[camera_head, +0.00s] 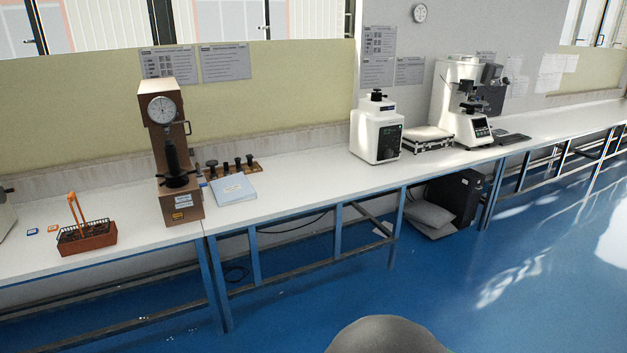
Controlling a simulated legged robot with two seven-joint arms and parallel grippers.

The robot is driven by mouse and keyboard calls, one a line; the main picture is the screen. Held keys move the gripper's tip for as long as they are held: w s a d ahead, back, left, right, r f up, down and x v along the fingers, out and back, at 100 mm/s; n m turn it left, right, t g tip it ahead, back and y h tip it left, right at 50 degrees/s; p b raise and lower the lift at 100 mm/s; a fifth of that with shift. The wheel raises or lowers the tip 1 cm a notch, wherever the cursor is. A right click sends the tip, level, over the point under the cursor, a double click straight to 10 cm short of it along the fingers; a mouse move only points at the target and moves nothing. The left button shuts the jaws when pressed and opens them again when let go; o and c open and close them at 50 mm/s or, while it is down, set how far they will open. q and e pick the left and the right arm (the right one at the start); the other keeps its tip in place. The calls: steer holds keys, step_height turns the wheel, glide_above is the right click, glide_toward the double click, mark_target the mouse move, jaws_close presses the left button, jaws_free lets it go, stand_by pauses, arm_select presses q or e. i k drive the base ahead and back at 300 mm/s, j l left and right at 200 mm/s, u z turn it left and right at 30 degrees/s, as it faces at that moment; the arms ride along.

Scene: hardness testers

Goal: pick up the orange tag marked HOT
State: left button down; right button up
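A small orange-edged tag (53,229) lies flat on the white bench at the far left. A similar blue-edged tag (33,231) lies just left of it. The writing on both is too small to read. A brown basket (88,241) with an upright orange handle stands just right of the orange tag, apart from it. Neither of my grippers is in view.
The white bench (290,188) runs along the wall on blue legs. A brown dial hardness tester (172,150) stands right of the basket, with a light blue booklet (233,189) beside it. A white tester (376,130) stands farther right. Blue floor (480,290) lies open in front.

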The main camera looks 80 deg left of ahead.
mark_target(51, 229)
steer(key=u, duration=0.5)
steer(key=j+u, duration=0.15)
steer(key=u, duration=0.3)
steer(key=k+j+u, duration=0.1)
steer(key=u, duration=0.4)
steer(key=j+u, duration=0.1)
steer(key=u, duration=0.4)
steer(key=j+u, duration=0.1)
steer(key=u, duration=0.85)
steer(key=i+j+u, duration=0.15)
steer(key=j+u, duration=0.25)
steer(key=i+j+u, duration=0.15)
steer(key=u, duration=0.3)
steer(key=i+j+u, duration=0.15)
steer(key=i+u, duration=0.25)
steer(key=i+j+u, duration=0.15)
steer(key=i+j, duration=0.2)
steer(key=i, duration=0.4)
steer(key=i+j+u, duration=0.1)
steer(key=i+j, duration=0.2)
steer(key=i, duration=0.45)
steer(key=i+j+u, duration=0.15)
steer(key=i, duration=0.6)
steer(key=i+j+u, duration=0.1)
steer(key=i, duration=0.65)
steer(key=j, duration=0.05)
